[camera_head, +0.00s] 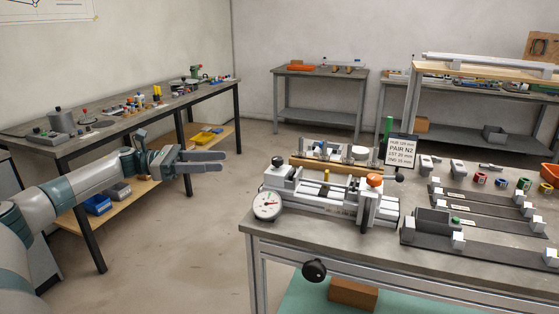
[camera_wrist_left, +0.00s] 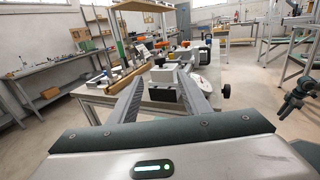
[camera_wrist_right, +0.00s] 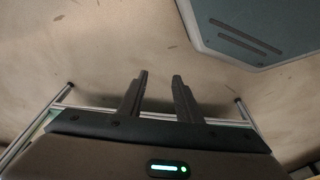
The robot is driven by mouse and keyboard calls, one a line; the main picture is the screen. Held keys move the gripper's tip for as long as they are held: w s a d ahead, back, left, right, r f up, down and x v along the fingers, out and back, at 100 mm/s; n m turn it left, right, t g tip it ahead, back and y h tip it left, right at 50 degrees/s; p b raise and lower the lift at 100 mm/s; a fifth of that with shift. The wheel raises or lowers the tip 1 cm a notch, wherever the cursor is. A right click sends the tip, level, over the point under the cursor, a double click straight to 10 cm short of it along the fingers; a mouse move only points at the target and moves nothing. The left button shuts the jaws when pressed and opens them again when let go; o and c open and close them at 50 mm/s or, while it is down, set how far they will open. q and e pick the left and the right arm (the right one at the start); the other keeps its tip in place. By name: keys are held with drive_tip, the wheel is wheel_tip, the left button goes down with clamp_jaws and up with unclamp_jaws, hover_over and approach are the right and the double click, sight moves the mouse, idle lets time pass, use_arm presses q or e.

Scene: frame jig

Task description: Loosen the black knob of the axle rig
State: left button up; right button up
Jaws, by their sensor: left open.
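The axle rig (camera_head: 335,200), a grey and white clamp frame with rods, sits on the near left of the right-hand workbench. A black knob (camera_head: 278,160) tops its left block, and an orange knob (camera_head: 375,178) tops its right block. A white dial gauge (camera_head: 267,205) is at its front left corner. My left gripper (camera_head: 222,162) is open and empty, in the air left of the rig, apart from it. In the left wrist view the rig (camera_wrist_left: 165,94) shows beyond the fingers, partly hidden. My right gripper (camera_wrist_right: 160,76) is open and empty above bare floor.
A black handwheel (camera_head: 314,270) sticks out below the bench's front edge. A sign card (camera_head: 400,152) and a wooden-based rack stand behind the rig. Dark strips with white blocks (camera_head: 470,239) lie to the right. A parts bench (camera_head: 70,145) stands at left. Open floor lies between the benches.

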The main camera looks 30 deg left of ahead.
use_arm(q)
drive_tip(key=shift+w, duration=0.1)
use_arm(e)
drive_tip(key=shift+f, duration=0.1)
use_arm(q)
drive_tip(key=p, duration=0.4)
approach(277, 158)
drive_tip(key=x, duration=0.8)
drive_tip(key=shift+w+d+f, duration=0.1)
drive_tip(key=shift+d+f, duration=0.05)
drive_tip(key=shift+p+x, duration=0.35)
drive_tip(key=shift+x, duration=0.5)
use_arm(e)
wheel_tip(277, 158, down, 13)
drive_tip(key=shift+s+d, duration=0.25)
use_arm(q)
drive_tip(key=shift+f, duration=0.1)
drive_tip(key=c, duration=1)
